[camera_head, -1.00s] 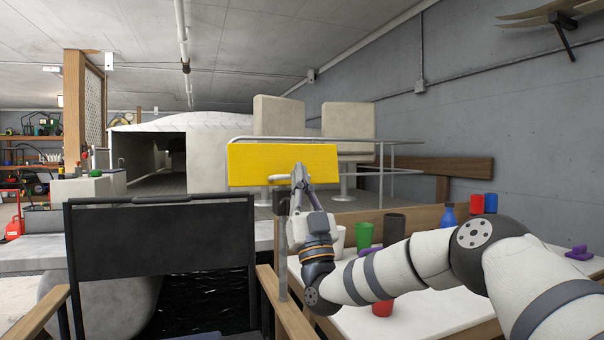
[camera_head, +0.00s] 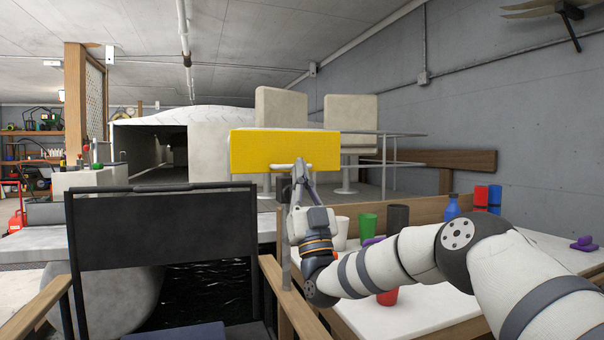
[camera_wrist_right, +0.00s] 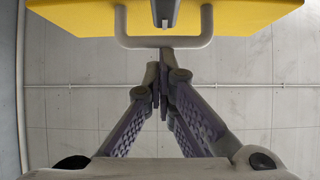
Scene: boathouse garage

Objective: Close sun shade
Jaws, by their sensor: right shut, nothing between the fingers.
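The sun shade shows as a yellow panel (camera_head: 284,146) on a thin upright pole (camera_head: 286,240), beside a black-backed chair. A grey loop handle (camera_wrist_right: 163,42) is at the panel's lower edge; it also shows in the head view (camera_head: 279,167). My right gripper (camera_head: 301,166) is at the panel's lower edge by the handle. In the right wrist view the gripper (camera_wrist_right: 163,78) is shut and empty, its fingers just below the handle bar. I cannot tell whether they touch it. My left gripper is not in view.
A black-backed chair with wooden arms (camera_head: 165,230) stands in front. A white table (camera_head: 430,305) with cups, including a green cup (camera_head: 368,225), and a blue bottle (camera_head: 452,207) is under my right arm. A boat with pale seats (camera_head: 281,110) is behind.

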